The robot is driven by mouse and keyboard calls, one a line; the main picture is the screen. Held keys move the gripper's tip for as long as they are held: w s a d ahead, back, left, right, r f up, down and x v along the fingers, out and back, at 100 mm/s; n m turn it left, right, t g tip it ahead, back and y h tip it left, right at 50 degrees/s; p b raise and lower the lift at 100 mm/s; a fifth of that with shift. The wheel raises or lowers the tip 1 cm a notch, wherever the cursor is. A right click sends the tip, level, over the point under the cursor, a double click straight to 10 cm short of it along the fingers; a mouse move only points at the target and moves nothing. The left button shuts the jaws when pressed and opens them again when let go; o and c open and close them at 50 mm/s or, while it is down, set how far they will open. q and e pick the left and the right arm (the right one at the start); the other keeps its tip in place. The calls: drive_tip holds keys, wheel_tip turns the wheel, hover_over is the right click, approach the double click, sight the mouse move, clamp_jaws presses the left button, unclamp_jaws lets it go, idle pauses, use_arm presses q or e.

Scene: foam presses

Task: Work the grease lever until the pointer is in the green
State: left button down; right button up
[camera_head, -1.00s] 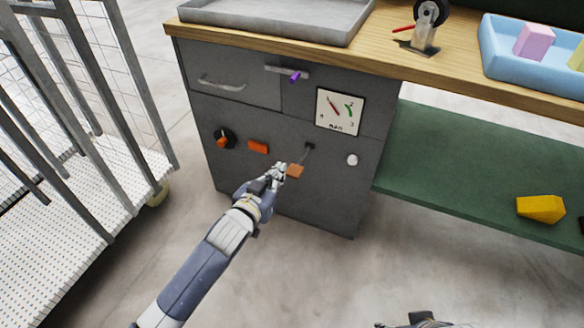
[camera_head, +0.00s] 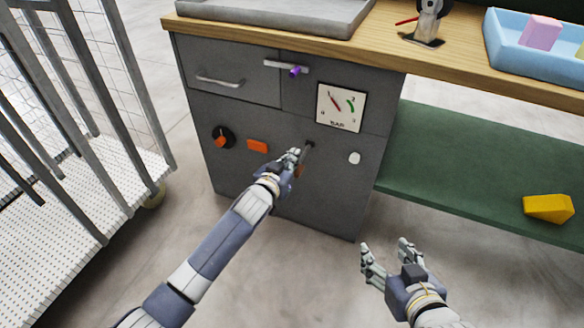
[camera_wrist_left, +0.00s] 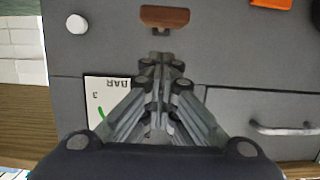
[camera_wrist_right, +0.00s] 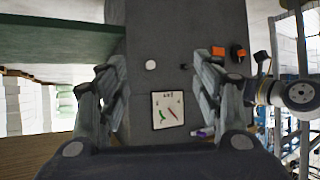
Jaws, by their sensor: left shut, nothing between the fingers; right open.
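The grease lever (camera_head: 299,171) has a brown-orange handle low on the grey cabinet front, partly hidden behind my left gripper. Its handle also shows in the left wrist view (camera_wrist_left: 165,17), just beyond the fingertips. The gauge (camera_head: 341,107) is a white square dial marked BAR. Its red pointer (camera_head: 335,99) is to the left of the green mark (camera_head: 351,104), outside it. My left gripper (camera_head: 294,154) is shut and empty in front of the lever; contact cannot be told. My right gripper (camera_head: 385,245) is open and empty, in front of the cabinet to the lower right.
The cabinet front has a black and orange knob (camera_head: 223,137), an orange button (camera_head: 257,146), a white knob (camera_head: 354,158) and a purple-tipped part (camera_head: 295,71). A metal cart (camera_head: 110,210) stands left. A yellow block (camera_head: 548,208) lies on the green shelf (camera_head: 460,165).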

use_arm(q)
drive_tip(key=shift+f, duration=0.9)
drive_tip(key=shift+f+b, duration=0.15)
drive_tip(key=shift+b, duration=0.15)
use_arm(e)
drive_tip(key=shift+w+a+r+t+y, duration=0.2)
drive_tip(key=shift+w+r+t, duration=0.2)
drive_tip(key=shift+r, duration=0.25)
drive_tip(key=shift+w+a+r+t+y, duration=0.1)
drive_tip(key=shift+w+a+r+t, duration=0.1)
drive_tip(key=shift+w+r+t, duration=0.4)
drive_tip(key=shift+w+a+r+t+y, duration=0.1)
drive_tip(key=shift+w+a+r+t, duration=0.15)
drive_tip(key=shift+r, duration=0.5)
